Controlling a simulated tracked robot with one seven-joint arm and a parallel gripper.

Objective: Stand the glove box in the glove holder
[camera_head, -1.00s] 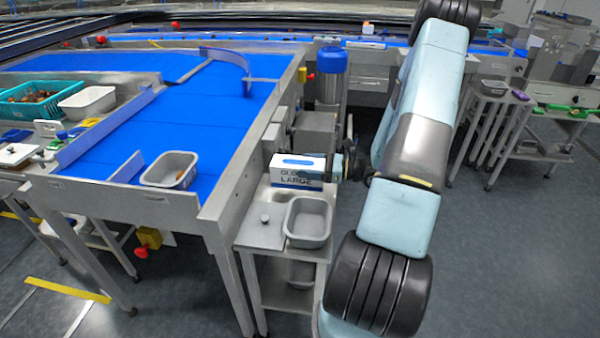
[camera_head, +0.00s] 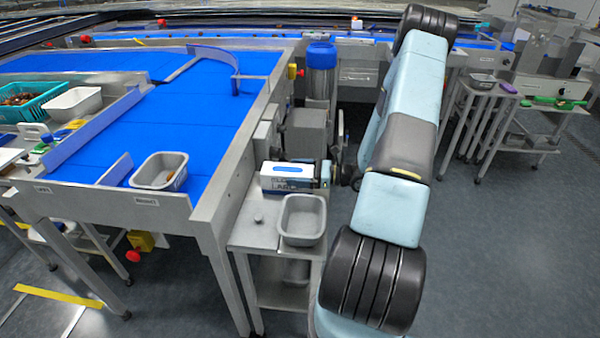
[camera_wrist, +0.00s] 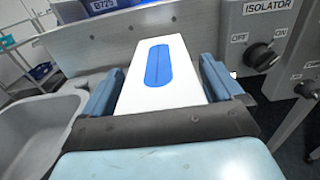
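The glove box (camera_head: 288,171) is white with blue lettering and a blue oval on its top face. It is at the back of a small grey side table. My gripper (camera_head: 326,172) comes to it from the right. In the wrist view the glove box (camera_wrist: 150,88) lies between the two blue-grey fingers of my gripper (camera_wrist: 160,88), which press against its sides. The lower front of the box is dark and hard to read. I cannot clearly make out the glove holder, nor whether the box rests on anything.
A grey tub (camera_head: 302,220) stands on the side table (camera_head: 245,232), just in front of the box. The blue sorting table (camera_head: 200,120) borders it on the left. An isolator panel (camera_wrist: 262,30) is close on the right in the wrist view. Open floor (camera_head: 490,260) lies to the right.

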